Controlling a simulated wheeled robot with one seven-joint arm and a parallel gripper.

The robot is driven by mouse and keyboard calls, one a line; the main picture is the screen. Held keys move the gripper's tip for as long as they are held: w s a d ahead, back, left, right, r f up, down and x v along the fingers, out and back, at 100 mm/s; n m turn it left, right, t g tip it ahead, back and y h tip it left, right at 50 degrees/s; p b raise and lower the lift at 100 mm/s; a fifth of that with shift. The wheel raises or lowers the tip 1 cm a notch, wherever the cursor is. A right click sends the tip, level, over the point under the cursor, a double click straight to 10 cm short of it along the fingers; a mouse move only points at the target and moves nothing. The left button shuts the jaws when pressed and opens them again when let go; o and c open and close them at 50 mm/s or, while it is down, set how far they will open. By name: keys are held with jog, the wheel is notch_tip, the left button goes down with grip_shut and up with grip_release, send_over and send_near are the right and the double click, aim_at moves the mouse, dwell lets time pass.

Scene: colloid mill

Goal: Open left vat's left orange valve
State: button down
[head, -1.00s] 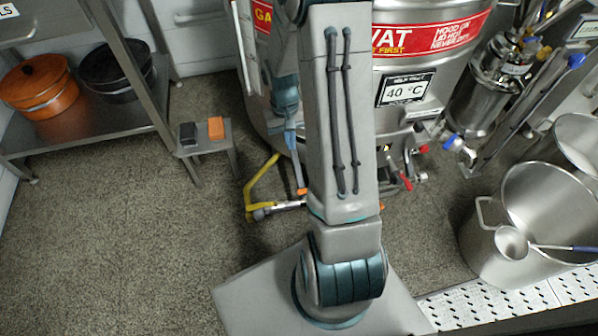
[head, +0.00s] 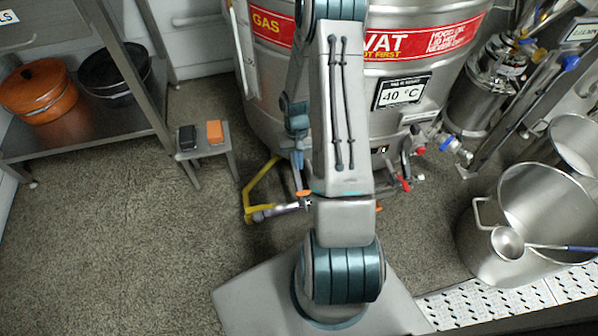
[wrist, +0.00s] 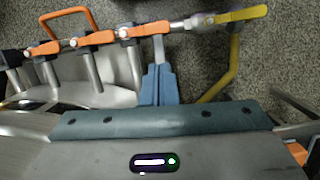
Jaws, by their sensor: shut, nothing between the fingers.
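The steel vat (head: 400,27) with a red sign stands behind my arm in the head view. My gripper (head: 298,172) points down at the vat's lower left front, close to an orange valve handle (head: 305,193). In the wrist view several orange handles sit along a metal pipe. My gripper (wrist: 159,68) is shut and empty, its blue fingers just below the rightmost orange handle (wrist: 150,29). Whether they touch it I cannot tell. My arm hides part of the vat's front and piping in the head view.
A yellow handle (wrist: 238,14) ends the pipe, with a yellow bar (head: 262,182) beside it. A small stool (head: 229,135) with black and orange blocks stands left. A steel pot (head: 478,245) with a ladle is at right.

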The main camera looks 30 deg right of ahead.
aim_at(302, 194)
jog(key=b+x, duration=0.3)
jog(key=x, duration=0.6)
jog(key=shift+f+b, duration=0.1)
jog(key=shift+b, duration=0.2)
